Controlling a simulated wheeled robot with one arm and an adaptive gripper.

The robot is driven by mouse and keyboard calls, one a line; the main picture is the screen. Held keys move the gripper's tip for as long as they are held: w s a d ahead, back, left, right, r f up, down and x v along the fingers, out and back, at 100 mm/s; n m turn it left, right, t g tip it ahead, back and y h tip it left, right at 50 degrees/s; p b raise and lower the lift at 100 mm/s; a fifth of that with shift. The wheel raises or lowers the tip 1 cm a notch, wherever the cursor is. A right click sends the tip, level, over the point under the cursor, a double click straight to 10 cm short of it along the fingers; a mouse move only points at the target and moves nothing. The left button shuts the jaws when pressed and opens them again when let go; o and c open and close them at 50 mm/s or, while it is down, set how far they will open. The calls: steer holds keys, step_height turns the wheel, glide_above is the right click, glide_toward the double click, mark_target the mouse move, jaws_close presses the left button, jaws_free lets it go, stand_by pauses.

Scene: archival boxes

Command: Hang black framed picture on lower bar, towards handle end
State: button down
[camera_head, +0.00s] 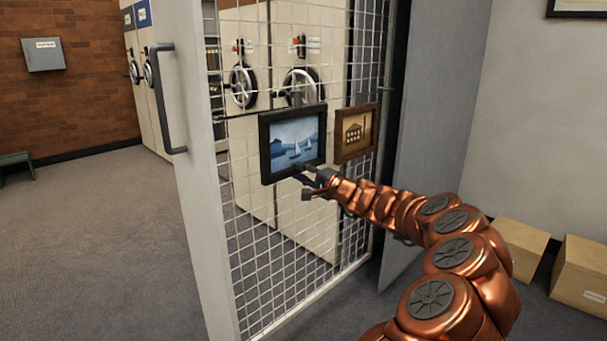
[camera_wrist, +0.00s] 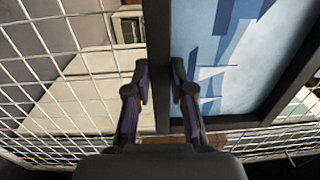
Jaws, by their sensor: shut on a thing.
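The black framed picture (camera_head: 293,142) shows sailboats on blue water and stands upright in front of the mesh panel (camera_head: 285,245). Its frame also shows in the wrist view (camera_wrist: 157,40). My gripper (camera_head: 308,176) is at the frame's lower edge in the head view, and its fingers (camera_wrist: 161,85) are shut on a frame member in the wrist view. A dark horizontal bar (camera_head: 240,115) runs across the mesh, passing behind the picture's upper part. I cannot tell whether the picture touches or hangs on it. The handle (camera_head: 165,97) is on the panel's left end post.
A brown framed picture (camera_head: 356,132) hangs on the mesh just right of the black one, with a small gap. Bare mesh lies to the left, towards the handle. Cabinets with handwheels (camera_head: 300,87) stand behind. Cardboard boxes (camera_head: 580,275) sit on the floor at right.

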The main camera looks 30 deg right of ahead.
steer(key=shift+r+x, duration=0.15)
steer(key=shift+x, duration=0.8)
steer(key=shift+r+x, duration=0.1)
steer(key=shift+x, duration=0.85)
stand_by(0.7)
steer(key=shift+f+b, duration=0.3)
steer(key=shift+f, duration=0.05)
steer(key=shift+f+b, duration=0.55)
steer(key=shift+f, duration=0.2)
steer(key=shift+f+b, duration=0.75)
steer(key=shift+f, duration=0.2)
stand_by(0.7)
steer(key=c, duration=0.9)
jaws_free()
steer(key=shift+c, duration=0.3)
